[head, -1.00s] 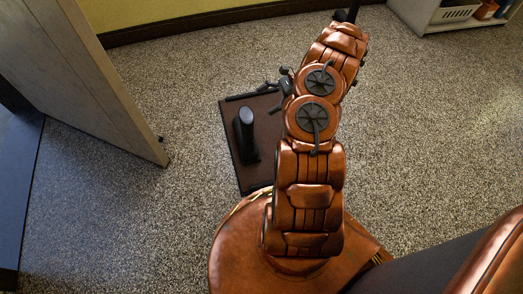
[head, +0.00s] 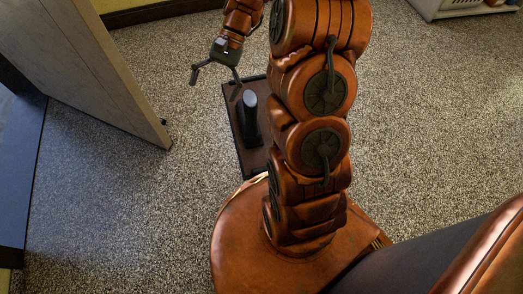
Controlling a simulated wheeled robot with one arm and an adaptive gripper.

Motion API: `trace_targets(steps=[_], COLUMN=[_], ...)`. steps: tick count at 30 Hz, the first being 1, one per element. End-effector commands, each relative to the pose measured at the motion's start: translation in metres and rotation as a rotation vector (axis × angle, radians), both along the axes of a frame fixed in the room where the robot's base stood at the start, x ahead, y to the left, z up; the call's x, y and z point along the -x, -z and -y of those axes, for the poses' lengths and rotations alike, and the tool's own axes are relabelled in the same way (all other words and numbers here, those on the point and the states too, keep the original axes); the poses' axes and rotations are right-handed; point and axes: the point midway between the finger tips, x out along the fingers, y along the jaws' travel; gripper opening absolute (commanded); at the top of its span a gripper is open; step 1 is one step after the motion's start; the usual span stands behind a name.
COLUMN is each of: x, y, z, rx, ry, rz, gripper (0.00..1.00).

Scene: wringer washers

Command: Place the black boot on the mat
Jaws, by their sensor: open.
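The black boot (head: 249,118) stands upright on the dark brown mat (head: 251,163) in the head view. Its shaft top faces the camera, and its foot is low on the mat. My gripper (head: 215,82) is open and empty, its two dark fingers spread wide. It hangs just beyond and to the left of the boot in the picture, apart from it, near the mat's far left corner. My arm hides the right part of the mat.
A white shelf unit (head: 440,12) is at the far right. Speckled floor is clear on the right and at lower left.

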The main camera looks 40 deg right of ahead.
Motion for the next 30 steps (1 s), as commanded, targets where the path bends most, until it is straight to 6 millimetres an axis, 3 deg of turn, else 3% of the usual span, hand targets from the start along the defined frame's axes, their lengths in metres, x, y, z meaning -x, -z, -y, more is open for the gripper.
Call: trace_targets(steps=[6,13,20,30], x=[0.045,0.095,0.145,0.215], y=[-0.024,-0.04,-0.05,-0.053], z=[-0.031,-0.05,-0.055,-0.044], rx=[0.089,0.181,0.275,0.407], ry=[-0.183,-0.364,-0.535,-0.765], rz=[0.066,0.131,0.201,0.291], gripper=[1.0,1.0,1.0,1.0])
